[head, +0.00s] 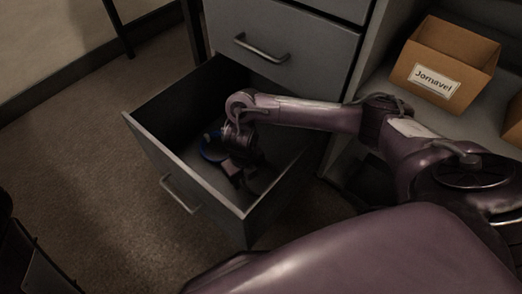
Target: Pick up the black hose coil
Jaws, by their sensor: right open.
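A dark round thing with a blue edge (211,154) lies in the open bottom drawer (184,181). It may be the hose coil, but the picture is too dark to be sure. My right gripper (239,180) reaches down into the drawer, just right of the blue edge, and hides part of that area. The gripper is open; I cannot tell whether it touches anything. My left gripper is not in view.
A closed drawer with a handle (260,49) sits above the open one. An open cardboard box labelled "Jornavel" (440,68) stands on a shelf at right, with another box (514,122) at the edge. Carpet (95,170) lies clear at left.

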